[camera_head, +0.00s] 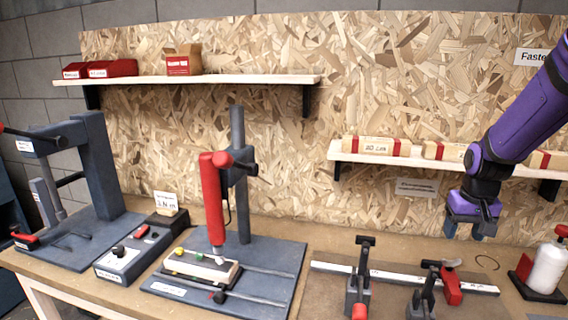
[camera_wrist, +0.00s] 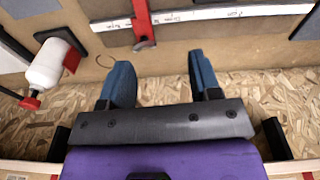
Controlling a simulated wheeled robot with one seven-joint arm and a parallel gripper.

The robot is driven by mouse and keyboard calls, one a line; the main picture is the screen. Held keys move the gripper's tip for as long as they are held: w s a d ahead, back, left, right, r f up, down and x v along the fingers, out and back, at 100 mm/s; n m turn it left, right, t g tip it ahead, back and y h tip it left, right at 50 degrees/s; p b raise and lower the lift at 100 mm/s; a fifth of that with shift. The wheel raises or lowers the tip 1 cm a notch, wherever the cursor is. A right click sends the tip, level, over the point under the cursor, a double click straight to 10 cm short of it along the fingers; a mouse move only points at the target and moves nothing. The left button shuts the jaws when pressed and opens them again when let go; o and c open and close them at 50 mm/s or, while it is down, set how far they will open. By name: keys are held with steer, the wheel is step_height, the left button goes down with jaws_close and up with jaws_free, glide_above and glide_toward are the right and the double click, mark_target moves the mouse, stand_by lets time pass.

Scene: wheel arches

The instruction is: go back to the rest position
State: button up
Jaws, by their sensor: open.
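My gripper (camera_head: 472,230) is at the right in the head view, at the end of my purple arm. It hangs pointing down in front of the board wall, near the right shelf. In the wrist view my gripper (camera_wrist: 160,80) shows two blue fingers spread apart, with nothing between them. The bench top is beyond the fingertips.
The right shelf (camera_head: 334,150) carries several boxes close to my arm. A white bottle with a red cap (camera_head: 548,268) stands at the bench's right end. Clamps (camera_head: 360,280) stand along a white rail (camera_head: 395,278). A red-armed press (camera_head: 212,195) stands mid-bench.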

steer(key=s+a+r+n+t, duration=0.1)
steer(key=s+a+r, duration=0.3)
steer(key=s+r, duration=0.15)
steer(key=s+a+r+t, duration=0.1)
steer(key=s+a+r, duration=0.3)
steer(key=r, duration=0.3)
steer(key=s+a+r+t, duration=0.1)
steer(key=s+a+r, duration=0.1)
steer(key=s, duration=0.4)
steer(key=s+a+r+n+t, duration=0.1)
steer(key=s+a+r, duration=0.1)
steer(key=s, duration=0.5)
steer(key=shift+a+r, duration=0.25)
steer(key=shift+a, duration=0.05)
